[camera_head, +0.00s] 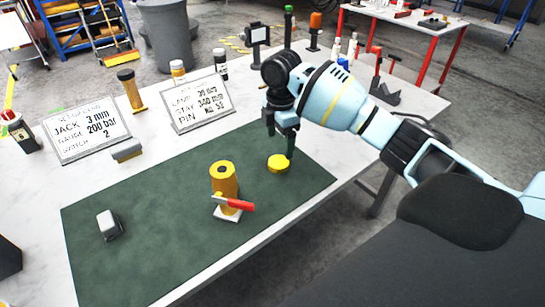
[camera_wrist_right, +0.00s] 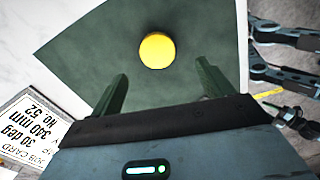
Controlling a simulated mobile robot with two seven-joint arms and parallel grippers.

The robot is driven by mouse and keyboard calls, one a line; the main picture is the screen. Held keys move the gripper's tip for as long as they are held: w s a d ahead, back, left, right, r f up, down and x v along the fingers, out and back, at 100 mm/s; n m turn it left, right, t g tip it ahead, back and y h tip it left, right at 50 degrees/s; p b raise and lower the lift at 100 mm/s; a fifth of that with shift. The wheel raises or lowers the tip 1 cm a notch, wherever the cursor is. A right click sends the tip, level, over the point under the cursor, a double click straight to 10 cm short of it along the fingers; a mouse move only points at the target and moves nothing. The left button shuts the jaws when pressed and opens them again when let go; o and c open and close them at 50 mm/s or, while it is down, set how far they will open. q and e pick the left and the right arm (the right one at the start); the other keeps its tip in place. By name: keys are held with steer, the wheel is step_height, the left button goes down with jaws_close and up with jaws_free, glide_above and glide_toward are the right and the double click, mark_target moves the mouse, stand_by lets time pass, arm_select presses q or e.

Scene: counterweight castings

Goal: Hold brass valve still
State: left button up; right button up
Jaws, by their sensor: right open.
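A yellow cylinder with a dark hole in its top (camera_head: 223,180) stands upright on the green mat (camera_head: 160,215). A red-handled valve with a grey base (camera_head: 228,213) is just in front of it; whether the two are one piece I cannot tell. A flat yellow disc (camera_head: 278,163) lies near the mat's far right part; it also shows in the right wrist view (camera_wrist_right: 157,50). My right gripper (camera_head: 281,143) is open and empty, pointing down above the disc. Its fingers (camera_wrist_right: 161,74) are apart, with the disc beyond their tips. My left gripper is not in view.
A small grey block (camera_head: 108,224) sits at the mat's left. A red-framed table (camera_head: 395,18) stands further back. Much of the mat is bare.

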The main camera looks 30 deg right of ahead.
mark_target(279, 161)
steer(key=shift+s+r, duration=0.1)
steer(key=shift+s, duration=0.2)
steer(key=shift+w+f, duration=0.1)
steer(key=shift+f, duration=1.2)
steer(key=shift+w+d+f, duration=0.1)
steer(key=shift+w+f, duration=0.1)
steer(key=shift+f, duration=1.15)
steer(key=shift+w+d+f, duration=0.1)
steer(key=shift+w+f, duration=0.1)
steer(key=shift+f, duration=1.1)
steer(key=shift+c, duration=0.4)
steer(key=c, duration=1)
